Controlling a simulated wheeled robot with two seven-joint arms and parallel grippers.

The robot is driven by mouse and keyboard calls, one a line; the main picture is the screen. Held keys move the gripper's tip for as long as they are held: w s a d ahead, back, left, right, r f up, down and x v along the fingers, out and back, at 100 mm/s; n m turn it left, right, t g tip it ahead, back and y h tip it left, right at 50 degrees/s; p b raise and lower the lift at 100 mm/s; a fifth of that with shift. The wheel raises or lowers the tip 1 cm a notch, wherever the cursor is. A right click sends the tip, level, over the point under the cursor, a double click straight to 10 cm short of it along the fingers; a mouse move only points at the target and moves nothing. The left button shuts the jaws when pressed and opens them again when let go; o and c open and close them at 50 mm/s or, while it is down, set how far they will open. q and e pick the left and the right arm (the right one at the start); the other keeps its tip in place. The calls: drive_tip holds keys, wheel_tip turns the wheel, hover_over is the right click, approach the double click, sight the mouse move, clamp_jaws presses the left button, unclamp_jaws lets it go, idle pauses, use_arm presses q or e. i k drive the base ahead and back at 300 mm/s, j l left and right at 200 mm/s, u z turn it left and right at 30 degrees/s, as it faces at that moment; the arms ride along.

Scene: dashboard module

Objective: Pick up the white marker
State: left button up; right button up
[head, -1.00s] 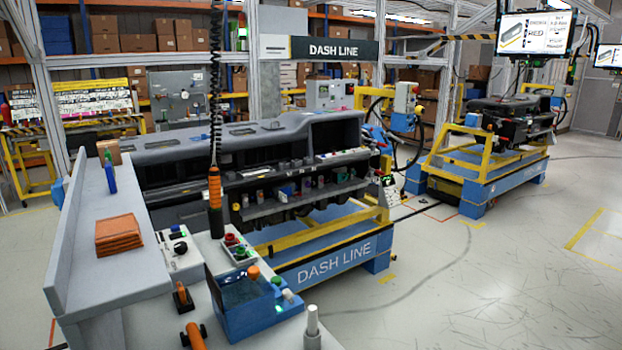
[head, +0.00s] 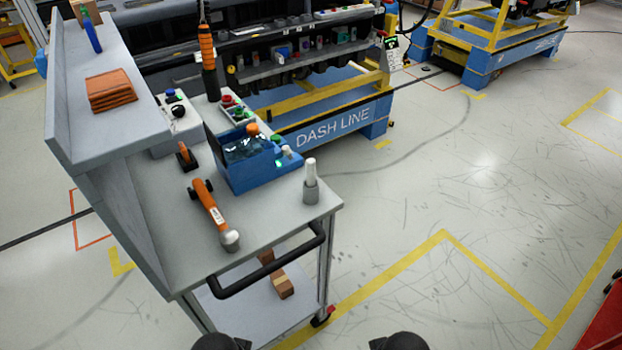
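A white marker-like cylinder (head: 311,171) stands upright in a grey round base (head: 311,194) at the front right corner of the grey cart top. I cannot tell whether the white part is loose in the base. No gripper fingers show. Two dark rounded parts of mine show at the bottom edge, cut off by the frame, well in front of the cart. Nothing touches the white cylinder.
A blue bin (head: 246,172) stands left of the white cylinder. A black handle bar (head: 270,265) runs along the cart's front edge. An orange tool (head: 207,48) hangs above the cart.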

sight(310, 162)
drive_tip(key=j+z, duration=0.25)
drive_tip(key=z, duration=0.2)
drive_tip(key=k+j+z, duration=0.1)
drive_tip(key=j+z, duration=0.15)
drive_tip(key=z, duration=0.2)
drive_tip(key=k+j+z, duration=0.1)
drive_tip(key=j, duration=0.35)
drive_tip(key=k+j+z, duration=0.1)
drive_tip(key=k+j, duration=0.15)
drive_tip(key=j, duration=0.15)
drive_tip(key=k+j, duration=0.2)
drive_tip(key=j, duration=0.2)
drive_tip(key=k+j+z, duration=0.15)
drive_tip(key=j, duration=0.3)
